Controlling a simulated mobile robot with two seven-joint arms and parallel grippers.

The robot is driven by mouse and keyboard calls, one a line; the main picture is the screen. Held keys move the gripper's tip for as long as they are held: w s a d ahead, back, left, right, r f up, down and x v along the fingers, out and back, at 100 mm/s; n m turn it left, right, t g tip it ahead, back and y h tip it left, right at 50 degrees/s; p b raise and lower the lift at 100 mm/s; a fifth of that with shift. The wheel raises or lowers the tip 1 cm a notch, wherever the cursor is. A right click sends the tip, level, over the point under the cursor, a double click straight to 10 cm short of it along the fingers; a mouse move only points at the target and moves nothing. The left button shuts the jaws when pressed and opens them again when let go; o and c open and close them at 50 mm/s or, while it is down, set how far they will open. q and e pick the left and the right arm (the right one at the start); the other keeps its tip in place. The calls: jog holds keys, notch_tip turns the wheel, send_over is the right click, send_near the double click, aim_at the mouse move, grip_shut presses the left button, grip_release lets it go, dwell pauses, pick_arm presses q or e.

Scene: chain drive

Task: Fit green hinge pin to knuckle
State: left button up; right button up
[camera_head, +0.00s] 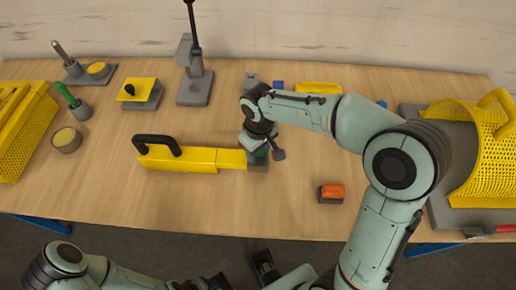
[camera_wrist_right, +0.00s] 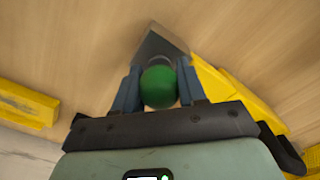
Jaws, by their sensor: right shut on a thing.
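In the right wrist view the green hinge pin (camera_wrist_right: 159,88) shows as a round green head between the two fingers of my right gripper (camera_wrist_right: 159,84), which is shut on it. A grey block (camera_wrist_right: 152,45), likely the knuckle, lies just beyond the pin. In the head view this grey block (camera_head: 258,165) is at the right end of the yellow bar with a black handle (camera_head: 190,158). My right gripper (camera_head: 262,151) is right over it and hides most of the pin. Whether the pin is inside the knuckle is hidden. My left gripper (camera_head: 262,268) is partly seen low in the head view.
A grey stand with a black lever (camera_head: 195,85) rises behind the bar. A small orange-topped block (camera_head: 331,192) lies to the right. A yellow perforated guard (camera_head: 482,150) is far right; a yellow crate (camera_head: 22,130) is far left. The front middle is clear.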

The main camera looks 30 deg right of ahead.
jog(key=shift+f, duration=0.4)
jog(key=o, duration=1.2)
notch_tip(320, 180, up, 13)
jog(key=shift+s+r+p, duration=0.15)
jog(key=shift+r+p, duration=0.05)
jog(key=shift+p, duration=0.7)
